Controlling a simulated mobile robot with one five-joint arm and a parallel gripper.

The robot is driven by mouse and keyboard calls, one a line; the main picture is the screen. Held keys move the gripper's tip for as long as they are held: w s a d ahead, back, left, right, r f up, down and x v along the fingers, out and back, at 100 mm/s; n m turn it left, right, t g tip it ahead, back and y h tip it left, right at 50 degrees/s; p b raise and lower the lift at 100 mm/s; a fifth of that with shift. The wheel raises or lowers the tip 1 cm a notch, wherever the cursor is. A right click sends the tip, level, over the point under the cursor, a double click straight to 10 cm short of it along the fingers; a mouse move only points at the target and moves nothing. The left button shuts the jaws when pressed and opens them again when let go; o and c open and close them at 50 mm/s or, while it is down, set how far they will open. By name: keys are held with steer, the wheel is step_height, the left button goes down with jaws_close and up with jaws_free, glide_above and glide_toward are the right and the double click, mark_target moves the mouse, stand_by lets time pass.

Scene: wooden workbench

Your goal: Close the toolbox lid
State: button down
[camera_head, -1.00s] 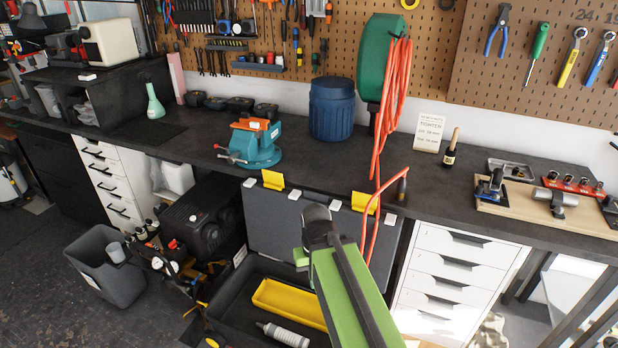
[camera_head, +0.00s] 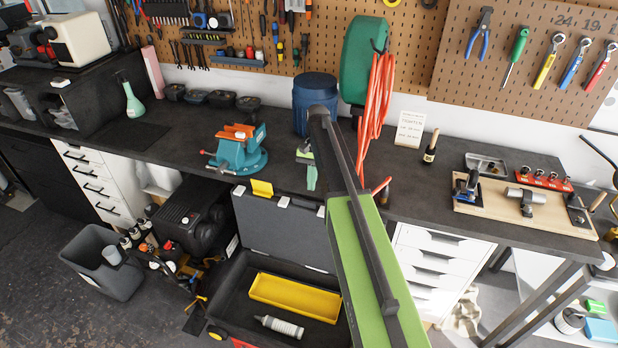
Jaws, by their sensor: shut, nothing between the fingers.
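The toolbox (camera_head: 232,305) stands open on the floor in front of the workbench. Its dark grey lid (camera_head: 275,228) is raised nearly upright at the back, by the bench's front edge, with a yellow latch on its upper edge. A yellow tray (camera_head: 293,294) and a grey-white tube (camera_head: 279,326) lie inside the base. My green arm crosses in front of the right part of the lid and base and hides them. My gripper (camera_head: 309,178), small and partly hidden beside the arm, appears above the lid's upper edge, shut and empty. I cannot tell whether it touches the lid.
The black workbench (camera_head: 420,190) carries a teal vise (camera_head: 238,150), a blue drum (camera_head: 312,95) and an orange hose (camera_head: 374,100). White drawers (camera_head: 437,262) stand right of the toolbox. A grey bin (camera_head: 105,262) and a black case (camera_head: 190,215) stand to the left.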

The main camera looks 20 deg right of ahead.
mark_target(311, 196)
step_height(311, 196, up, 3)
steer(key=w+d, duration=0.2)
steer(key=w, duration=0.1)
steer(key=shift+m, duration=0.4)
steer(key=b+x, duration=0.6)
steer(key=x, duration=0.1)
steer(key=b+x, duration=0.3)
steer(key=x, duration=0.1)
steer(key=shift+s+a+r, duration=0.15)
steer(key=shift+s+a, duration=0.05)
steer(key=shift+a, duration=0.15)
steer(key=shift+r, duration=0.1)
